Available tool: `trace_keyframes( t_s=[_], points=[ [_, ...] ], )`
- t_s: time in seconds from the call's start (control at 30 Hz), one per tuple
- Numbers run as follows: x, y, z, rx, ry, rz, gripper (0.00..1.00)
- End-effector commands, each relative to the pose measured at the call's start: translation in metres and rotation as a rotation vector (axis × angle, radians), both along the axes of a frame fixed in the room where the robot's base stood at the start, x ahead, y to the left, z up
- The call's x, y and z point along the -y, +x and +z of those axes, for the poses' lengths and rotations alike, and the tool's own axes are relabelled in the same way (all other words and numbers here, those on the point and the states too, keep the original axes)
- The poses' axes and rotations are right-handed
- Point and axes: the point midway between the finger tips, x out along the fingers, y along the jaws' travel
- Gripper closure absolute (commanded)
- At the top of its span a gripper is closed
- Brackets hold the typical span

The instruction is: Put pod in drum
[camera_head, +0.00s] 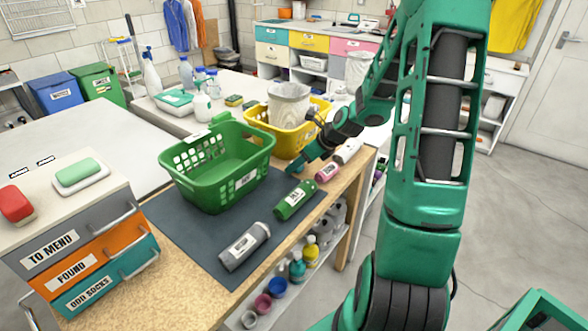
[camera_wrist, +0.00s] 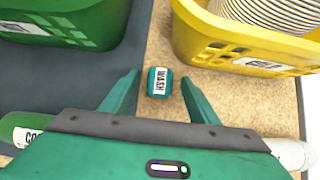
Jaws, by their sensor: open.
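A small teal pod labelled WASH (camera_wrist: 158,86) lies on the speckled tan worktop in the wrist view, beside the dark mat. My gripper (camera_wrist: 158,76) is open, with one green finger on each side of the pod and a gap to each. I cannot tell its height above the worktop. In the head view my gripper (camera_head: 308,160) reaches down between the green basket and the yellow basket, and the pod cannot be made out there. I cannot identify a drum in either view.
The green basket (camera_head: 222,178) stands on the dark mat (camera_head: 195,235). The yellow basket (camera_head: 280,137) holds a pale round bin (camera_head: 289,103). A green bottle (camera_head: 294,200), a grey bottle (camera_head: 245,247), a pink bottle (camera_head: 327,172) and a white bottle (camera_head: 348,150) lie near the front edge.

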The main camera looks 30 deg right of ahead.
Motion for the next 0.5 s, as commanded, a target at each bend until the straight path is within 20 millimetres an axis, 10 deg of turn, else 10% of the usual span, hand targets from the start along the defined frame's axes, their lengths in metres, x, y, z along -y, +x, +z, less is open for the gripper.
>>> trace_keyframes(
  t_s=[0.3,0.5],
  points=[
    [-0.0008,0.0025,-0.0034,0.0,0.0,0.0,0.47],
    [-0.0007,0.0023,-0.0033,0.0,0.0,0.0,0.89]
  ],
)
